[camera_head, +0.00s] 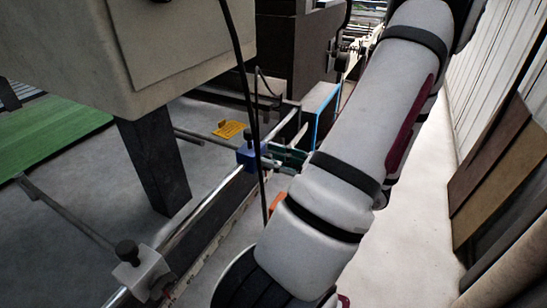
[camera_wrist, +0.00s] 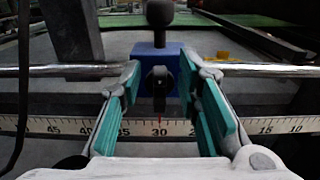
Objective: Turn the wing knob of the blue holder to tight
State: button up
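The blue holder (camera_wrist: 173,57) sits on a horizontal metal rail (camera_wrist: 60,71), with a black knob (camera_wrist: 158,12) standing up from its top. On its front face is a small dark wing knob (camera_wrist: 158,82), which looks narrow and upright. My gripper (camera_wrist: 161,72) is open, with one teal-padded finger on each side of the wing knob and visible gaps to both. In the head view, the blue holder (camera_head: 247,157) is at the middle of the rail, and my gripper (camera_head: 288,156) is just right of it, partly hidden by my arm. The wing knob is hidden there.
A ruler scale (camera_wrist: 70,127) runs below the rail, with a red pointer under the blue holder. A white holder (camera_head: 143,272) with a black knob sits nearer on the rail. A black cable (camera_head: 246,80) hangs in front. A yellow piece (camera_head: 229,129) lies behind.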

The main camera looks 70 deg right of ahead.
jog(key=shift+w, duration=0.1)
grip_shut()
